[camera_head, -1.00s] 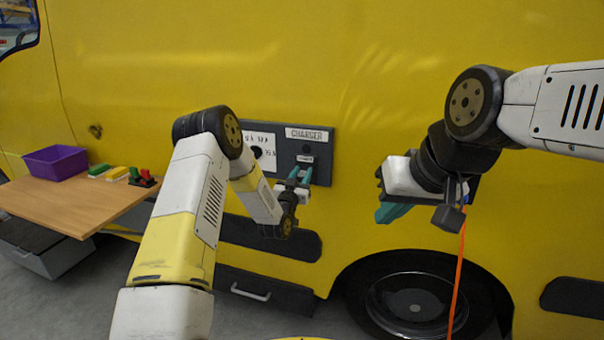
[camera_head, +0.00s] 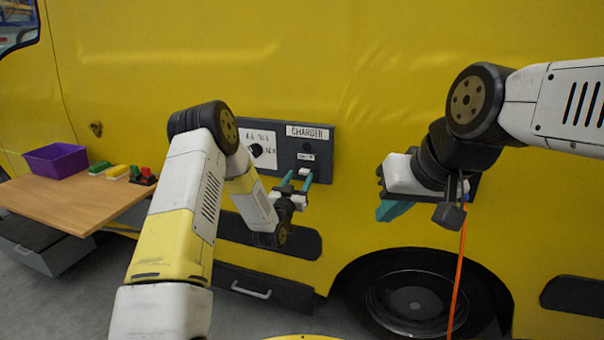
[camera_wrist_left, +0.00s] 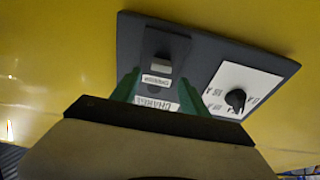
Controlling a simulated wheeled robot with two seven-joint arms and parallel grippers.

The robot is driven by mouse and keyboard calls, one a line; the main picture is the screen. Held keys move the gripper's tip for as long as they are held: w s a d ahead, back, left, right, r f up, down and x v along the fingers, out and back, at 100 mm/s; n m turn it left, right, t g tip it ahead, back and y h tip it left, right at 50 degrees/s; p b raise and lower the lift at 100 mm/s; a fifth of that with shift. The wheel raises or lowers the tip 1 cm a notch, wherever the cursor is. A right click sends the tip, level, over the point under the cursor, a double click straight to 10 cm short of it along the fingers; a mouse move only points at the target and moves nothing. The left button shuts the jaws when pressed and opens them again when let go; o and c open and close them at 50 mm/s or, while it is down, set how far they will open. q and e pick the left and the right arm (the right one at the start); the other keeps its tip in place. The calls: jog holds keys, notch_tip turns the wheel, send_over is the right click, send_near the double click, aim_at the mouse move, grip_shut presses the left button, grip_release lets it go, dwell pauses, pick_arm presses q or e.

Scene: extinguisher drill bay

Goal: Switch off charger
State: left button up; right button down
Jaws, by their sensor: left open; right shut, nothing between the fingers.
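The charger panel (camera_head: 325,134) is a dark plate on the yellow vehicle side, with a "CHARGER" label. A small light switch (camera_head: 305,172) sits low on its right part. In the left wrist view the panel (camera_wrist_left: 214,63) shows upside down, with the switch (camera_wrist_left: 161,66) and a black dial (camera_wrist_left: 236,98) on a white plate. My left gripper (camera_head: 296,181) is open, its teal fingers pointing at the panel around the switch's height. Whether they touch the panel I cannot tell. My right gripper (camera_head: 386,211) is shut and empty, to the right of the panel and apart from it.
A dark rail (camera_head: 300,239) and a drawer handle (camera_head: 251,291) lie below the panel. An orange cable (camera_head: 457,270) hangs below my right wrist.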

pick_arm(q)
jog(key=v, duration=0.4)
jog(key=shift+r, duration=0.1)
notch_tip(320, 180, up, 10)
jog(key=a+g+y, duration=0.1)
jog(key=a+g, duration=0.2)
jog(key=s+a+r+g+y, duration=0.2)
jog(key=s+a+r+g, duration=0.3)
jog(key=s, duration=0.4)
jog(key=s+a+r+n+g, duration=0.1)
jog(key=s+g, duration=0.1)
jog(key=s, duration=1.3)
jog(key=s+a+r+n+g+y, duration=0.1)
jog(key=s+a+n+g, duration=0.1)
jog(key=s, duration=1.3)
jog(key=shift+s+a+r+g, duration=0.35)
jog(key=shift+s+r+g, duration=0.05)
jog(key=shift+g, duration=0.2)
